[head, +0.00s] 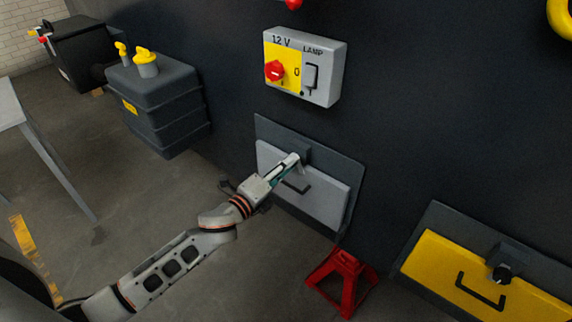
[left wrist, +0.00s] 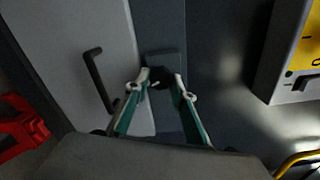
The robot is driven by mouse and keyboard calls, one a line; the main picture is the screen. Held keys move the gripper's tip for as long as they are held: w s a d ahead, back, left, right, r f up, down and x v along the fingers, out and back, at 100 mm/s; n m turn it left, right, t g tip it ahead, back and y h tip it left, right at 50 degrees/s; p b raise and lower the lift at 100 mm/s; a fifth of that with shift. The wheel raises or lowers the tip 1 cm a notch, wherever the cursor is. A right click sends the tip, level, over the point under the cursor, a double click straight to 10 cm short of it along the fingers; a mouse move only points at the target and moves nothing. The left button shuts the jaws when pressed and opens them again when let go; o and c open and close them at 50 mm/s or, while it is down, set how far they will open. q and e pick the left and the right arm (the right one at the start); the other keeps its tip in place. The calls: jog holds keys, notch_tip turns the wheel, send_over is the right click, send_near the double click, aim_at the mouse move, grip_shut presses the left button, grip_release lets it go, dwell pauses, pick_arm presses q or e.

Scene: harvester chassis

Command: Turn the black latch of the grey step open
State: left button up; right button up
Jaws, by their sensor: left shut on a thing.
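The grey step (head: 322,203) is a folded-up grey panel on the dark chassis wall, with a black handle (head: 297,187) on its face. The panel also shows at the left of the left wrist view (left wrist: 60,45), with its handle (left wrist: 97,80). My left gripper (head: 294,160) reaches the top edge of the panel. In the left wrist view its two fingers (left wrist: 160,84) are closed on the black latch (left wrist: 160,76), which is mostly hidden between the fingertips. The latch's exact angle is hard to tell. My right gripper is not in view.
A grey switch box (head: 328,75) with a red knob is above the step. A yellow step (head: 440,265) with its own black latch (head: 502,273) is at the lower right. A red jack stand (head: 342,282) stands below. A dark tank (head: 165,95) is at the left.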

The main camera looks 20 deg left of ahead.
pick_arm(q)
jog(key=n+p, duration=0.7)
jog(key=n, duration=0.6)
jog(key=shift+r+p, duration=0.2)
jog(key=shift+p, duration=0.1)
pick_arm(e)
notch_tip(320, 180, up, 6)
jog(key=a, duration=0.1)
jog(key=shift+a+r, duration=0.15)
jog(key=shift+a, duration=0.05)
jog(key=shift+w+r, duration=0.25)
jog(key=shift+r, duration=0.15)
pick_arm(q)
jog(key=o, duration=1.1)
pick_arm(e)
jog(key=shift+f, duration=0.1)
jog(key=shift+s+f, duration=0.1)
pick_arm(q)
jog(key=v, duration=1.2)
